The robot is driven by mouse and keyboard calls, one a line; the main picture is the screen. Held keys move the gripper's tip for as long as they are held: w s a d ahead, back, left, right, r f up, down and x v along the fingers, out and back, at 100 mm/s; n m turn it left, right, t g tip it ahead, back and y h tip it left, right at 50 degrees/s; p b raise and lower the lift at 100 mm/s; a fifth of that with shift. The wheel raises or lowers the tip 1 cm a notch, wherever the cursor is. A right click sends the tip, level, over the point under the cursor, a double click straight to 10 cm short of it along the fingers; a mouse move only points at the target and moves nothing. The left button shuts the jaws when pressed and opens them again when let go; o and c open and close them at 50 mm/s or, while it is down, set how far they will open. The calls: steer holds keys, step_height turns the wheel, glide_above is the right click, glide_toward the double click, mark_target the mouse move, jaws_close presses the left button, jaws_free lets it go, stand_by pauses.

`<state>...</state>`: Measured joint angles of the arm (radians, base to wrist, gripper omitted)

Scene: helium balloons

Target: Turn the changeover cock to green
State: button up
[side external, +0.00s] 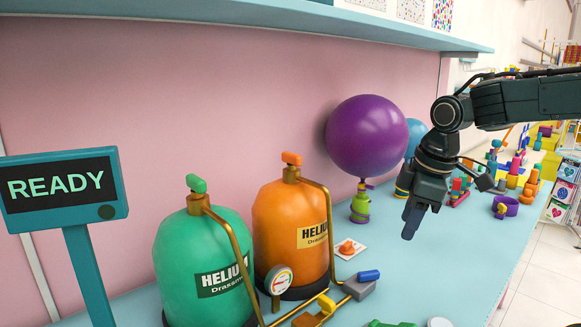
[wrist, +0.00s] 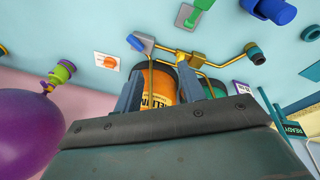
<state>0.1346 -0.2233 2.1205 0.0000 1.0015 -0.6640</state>
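Brass pipes run from the green helium cylinder (side external: 205,265) and the orange helium cylinder (side external: 283,215) to a low manifold at the lower edge of the side view. At the manifold's right end is a grey block (side external: 360,288) with a blue top, also in the wrist view (wrist: 140,42). My gripper (side external: 412,222) points down, above and right of the manifold, apart from everything. The wrist view shows its fingers (wrist: 175,88) apart, with nothing held.
A round gauge (side external: 279,280) stands before the cylinders. A purple balloon (side external: 367,136) stands behind my gripper, on a green base. A READY sign (side external: 62,187) is at the left.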

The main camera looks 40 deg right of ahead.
steer(key=w+d+f+n+g, duration=0.1)
steer(key=w+d+f+n, duration=0.2)
steer(key=w, duration=0.3)
steer(key=n+g, duration=0.2)
steer(key=n, duration=0.1)
glide_above(370, 272)
step_height(370, 272, down, 4)
steer(key=shift+d, duration=0.1)
steer(key=shift+f, duration=0.15)
step_height(370, 272, down, 14)
steer(key=shift+r, duration=0.25)
jaws_close()
